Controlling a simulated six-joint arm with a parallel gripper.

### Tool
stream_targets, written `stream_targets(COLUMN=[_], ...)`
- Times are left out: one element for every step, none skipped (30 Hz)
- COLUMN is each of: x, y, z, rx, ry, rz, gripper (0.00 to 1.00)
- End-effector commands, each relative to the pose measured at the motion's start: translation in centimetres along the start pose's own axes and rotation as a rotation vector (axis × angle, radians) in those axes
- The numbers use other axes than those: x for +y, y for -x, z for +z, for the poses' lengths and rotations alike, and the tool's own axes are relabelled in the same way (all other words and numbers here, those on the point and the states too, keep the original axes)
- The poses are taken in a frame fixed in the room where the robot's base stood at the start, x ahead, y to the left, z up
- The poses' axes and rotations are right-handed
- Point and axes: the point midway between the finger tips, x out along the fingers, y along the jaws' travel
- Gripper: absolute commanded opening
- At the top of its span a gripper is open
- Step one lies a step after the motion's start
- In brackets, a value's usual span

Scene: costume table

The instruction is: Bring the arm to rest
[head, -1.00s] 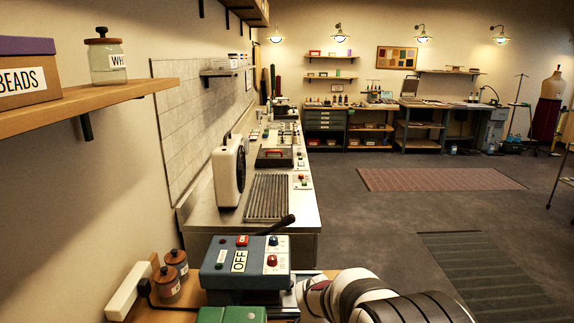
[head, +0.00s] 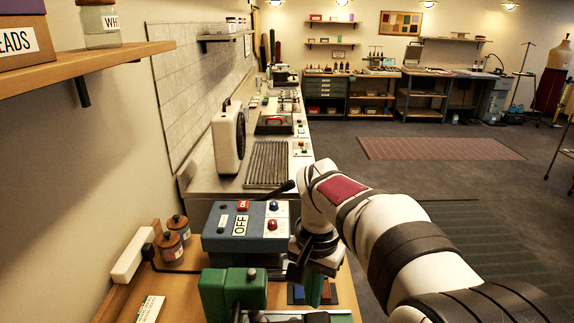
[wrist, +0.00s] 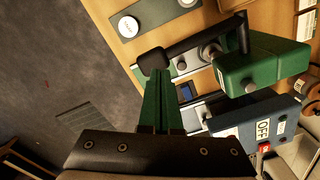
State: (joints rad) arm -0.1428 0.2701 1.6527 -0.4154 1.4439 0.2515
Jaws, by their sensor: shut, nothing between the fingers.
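The green press (head: 232,290) stands at the bottom of the head view; its green body (wrist: 262,62) is at the upper right in the wrist view. Its black lever (wrist: 200,38) runs left from the body and ends in a dark knob (wrist: 153,60). My gripper (wrist: 161,72) has its green fingers shut and empty, with the tips close to the knob; I cannot tell whether they touch. In the head view my gripper (head: 316,288) is right of the press. I cannot make out a purple cloth button.
A blue box (head: 246,226) labelled OFF, with red and blue knobs and a black lever (head: 278,190), stands behind the press. Two lidded jars (head: 171,245) and a white power strip (head: 133,251) are to the left.

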Motion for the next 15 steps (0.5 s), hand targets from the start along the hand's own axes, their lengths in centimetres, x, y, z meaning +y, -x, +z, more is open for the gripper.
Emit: stream_targets(x=[0.0, 0.0, 0.0, 0.0, 0.0, 0.0, 0.0, 0.0, 0.0, 0.2, 0.7, 1.9, 3.1, 4.5, 6.5], y=[0.3, 0.5, 0.6, 0.6, 0.6, 0.6, 0.6, 0.6, 0.6, 0.7, 0.8, 1.2, 1.5, 1.7, 1.7], z=[0.0, 0.0, 0.0, 0.0, 0.0, 0.0, 0.0, 0.0, 0.1, 0.3, 0.8, 2.0, 3.4, 5.1, 7.6], rx=[0.0, 0.0, 0.0, 0.0, 0.0, 0.0, 0.0, 0.0, -0.001, -0.002, -0.005, -0.01, -0.018, -0.026, -0.038], ry=[0.0, 0.0, 0.0, 0.0, 0.0, 0.0, 0.0, 0.0, 0.0, 0.0, 0.001, 0.002, 0.005, 0.008, 0.013], rz=[-0.001, -0.001, -0.001, -0.001, -0.001, -0.001, -0.001, -0.001, -0.001, -0.002, -0.005, -0.013, -0.022, -0.032, -0.048], gripper=[0.0, 0.0, 0.0, 0.0, 0.0, 0.0, 0.0, 0.0, 0.0, 0.0, 0.0, 0.0, 0.0, 0.0, 0.0])
